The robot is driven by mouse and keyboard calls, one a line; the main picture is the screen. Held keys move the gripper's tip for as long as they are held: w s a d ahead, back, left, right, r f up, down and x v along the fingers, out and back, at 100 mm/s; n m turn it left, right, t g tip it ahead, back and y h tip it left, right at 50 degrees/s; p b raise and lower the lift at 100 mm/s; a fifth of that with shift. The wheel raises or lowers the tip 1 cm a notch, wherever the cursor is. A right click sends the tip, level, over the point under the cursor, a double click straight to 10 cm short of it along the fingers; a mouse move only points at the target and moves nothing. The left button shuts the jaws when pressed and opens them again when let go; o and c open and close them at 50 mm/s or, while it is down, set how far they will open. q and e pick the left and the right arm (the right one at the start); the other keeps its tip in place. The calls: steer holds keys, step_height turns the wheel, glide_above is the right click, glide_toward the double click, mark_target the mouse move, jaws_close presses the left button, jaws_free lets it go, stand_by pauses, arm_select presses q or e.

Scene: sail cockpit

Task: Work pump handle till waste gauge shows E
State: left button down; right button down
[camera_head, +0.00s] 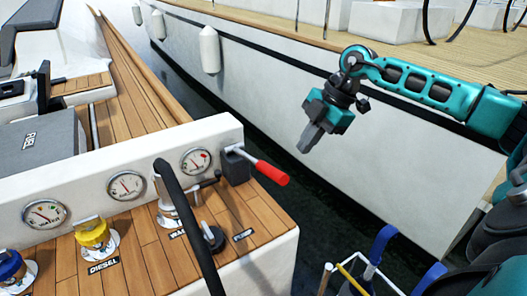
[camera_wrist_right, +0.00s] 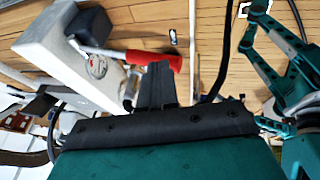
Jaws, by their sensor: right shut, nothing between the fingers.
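The pump handle (camera_head: 271,172) has a red grip and sticks out to the right from a dark grey box (camera_head: 235,166) on the cockpit panel. The rightmost gauge (camera_head: 196,162), above the label that seems to read waste, is round and white with a red mark at upper right; its needle reading is too small to tell. My right gripper (camera_head: 307,144) is shut and empty, above and right of the red grip, apart from it. In the wrist view its fingers (camera_wrist_right: 157,82) overlap the red grip (camera_wrist_right: 154,60) in the picture. My left gripper is not seen.
Two more gauges (camera_head: 126,186) sit left on the white panel. A black hose (camera_head: 185,215) rises from a fitting in front. Yellow (camera_head: 92,232) and blue caps are on the wooden deck. A neighbouring white hull (camera_head: 400,170) lies beyond dark water; a bucket with tools is lower right.

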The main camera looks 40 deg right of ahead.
steer(key=w+a+r+g+p, duration=0.1)
steer(key=w+r+p, duration=0.1)
steer(key=w+r, duration=0.2)
step_height(320, 180, up, 6)
steer(key=g+h+p, duration=0.2)
steer(key=g, duration=0.1)
glide_above(271, 168)
steer(key=w+d, duration=0.2)
steer(key=shift+a+f, duration=0.1)
steer(key=shift+f, duration=0.05)
steer(key=x, duration=0.8)
steer(key=b+x, duration=0.1)
steer(key=x, duration=0.3)
steer(key=shift+s+d+f, duration=0.15)
steer(key=shift+d+f, duration=0.15)
steer(key=shift+f, duration=0.1)
steer(key=shift+s+d+f, duration=0.1)
steer(key=shift+s+f, duration=0.05)
steer(key=shift+f, duration=0.35)
